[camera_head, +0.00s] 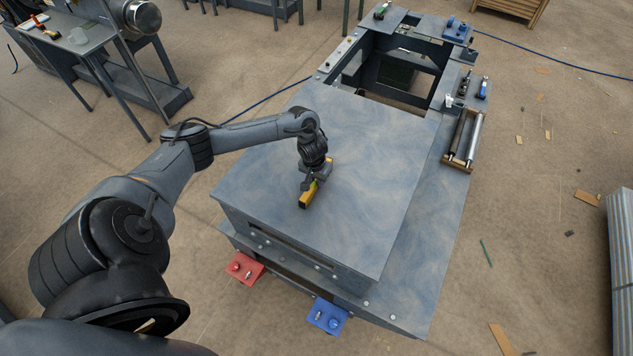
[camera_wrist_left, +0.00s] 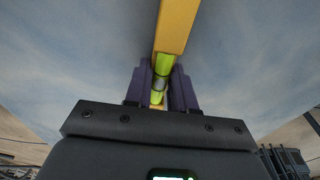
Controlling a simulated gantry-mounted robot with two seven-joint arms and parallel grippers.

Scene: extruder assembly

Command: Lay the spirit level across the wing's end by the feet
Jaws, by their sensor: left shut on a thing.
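The spirit level is a yellow bar (camera_head: 305,200) with a bright green vial section, which also shows in the left wrist view (camera_wrist_left: 176,28). My left gripper (camera_head: 315,181) is shut on it around the green vial section; the gripper also shows in the left wrist view (camera_wrist_left: 160,88). The level is over the large grey-blue metal top (camera_head: 370,150), which seems to be the wing; I cannot tell whether it touches the surface. A red foot (camera_head: 245,268) and a blue foot (camera_head: 328,315) stick out at the near end. My right gripper is not in view.
A frame opening (camera_head: 395,75) lies beyond the top. Metal rollers in a wooden tray (camera_head: 463,140) and small tools lie on the right ledge. A side table (camera_head: 75,40) stands at the upper left. Most of the top is clear.

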